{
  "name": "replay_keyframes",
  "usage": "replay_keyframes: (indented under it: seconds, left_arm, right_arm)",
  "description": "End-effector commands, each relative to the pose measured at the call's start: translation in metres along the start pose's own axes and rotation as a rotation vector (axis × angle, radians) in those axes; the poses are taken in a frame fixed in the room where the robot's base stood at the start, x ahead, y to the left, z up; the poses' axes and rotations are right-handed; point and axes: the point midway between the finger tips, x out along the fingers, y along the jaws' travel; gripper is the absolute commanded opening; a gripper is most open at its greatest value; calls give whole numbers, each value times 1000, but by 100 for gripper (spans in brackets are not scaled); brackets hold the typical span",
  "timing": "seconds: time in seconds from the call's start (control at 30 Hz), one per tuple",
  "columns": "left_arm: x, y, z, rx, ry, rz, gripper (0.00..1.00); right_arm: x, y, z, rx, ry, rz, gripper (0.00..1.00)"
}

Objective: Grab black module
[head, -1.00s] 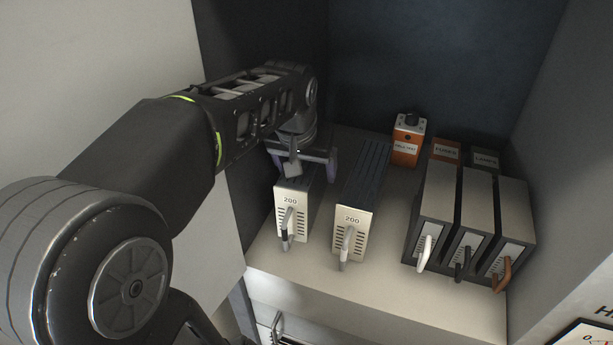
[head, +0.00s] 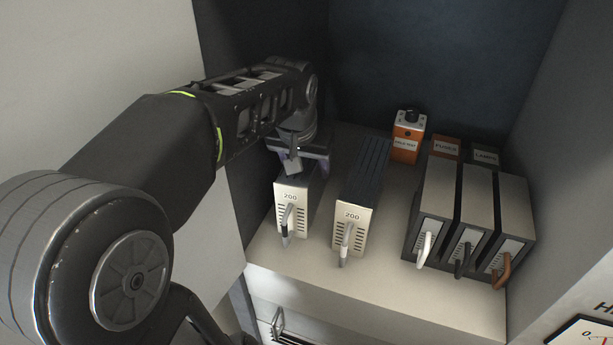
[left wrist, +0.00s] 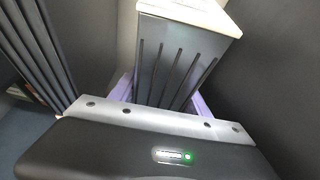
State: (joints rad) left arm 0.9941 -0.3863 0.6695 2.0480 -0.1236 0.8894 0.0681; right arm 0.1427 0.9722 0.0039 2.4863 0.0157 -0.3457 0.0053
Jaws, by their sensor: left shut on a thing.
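The left black module (head: 292,209) stands upright on the shelf. It has a dark body, a pale front marked 200 and a looped handle with a dark band. My left gripper (head: 298,165) reaches over it from behind and above, shut on the sides of its body. In the left wrist view the slotted module body (left wrist: 170,72) sits between my purple fingers (left wrist: 163,98), its pale front edge at the top. A second black module (head: 352,218) marked 200, with a pale handle, stands just to the right. My right gripper is not in view.
Several grey-topped modules (head: 438,198) with white, black and brown handles stand at the right. An orange box (head: 408,140) and labelled boxes (head: 446,147) stand behind them. The cabinet's dark left wall is close beside my gripper. The shelf (head: 385,270) is clear in front.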

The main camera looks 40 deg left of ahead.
Motion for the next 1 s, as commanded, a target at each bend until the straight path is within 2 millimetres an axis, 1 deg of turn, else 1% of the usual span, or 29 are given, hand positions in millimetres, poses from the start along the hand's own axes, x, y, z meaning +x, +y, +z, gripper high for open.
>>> replay_keyframes:
  seconds: [0.03, 0.07, 0.6, 1.0]
  left_arm:
    - [0, 0, 0, 0, 0, 0, 47]
    - [0, 0, 0, 0, 0, 0, 45]
    - [0, 0, 0, 0, 0, 0, 1]
    - [-2, 0, -2, 1, 5, 0, 0]
  right_arm:
    - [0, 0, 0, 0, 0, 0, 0]
    - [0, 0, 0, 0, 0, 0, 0]
    - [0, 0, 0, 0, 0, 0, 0]
    - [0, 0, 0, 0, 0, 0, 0]
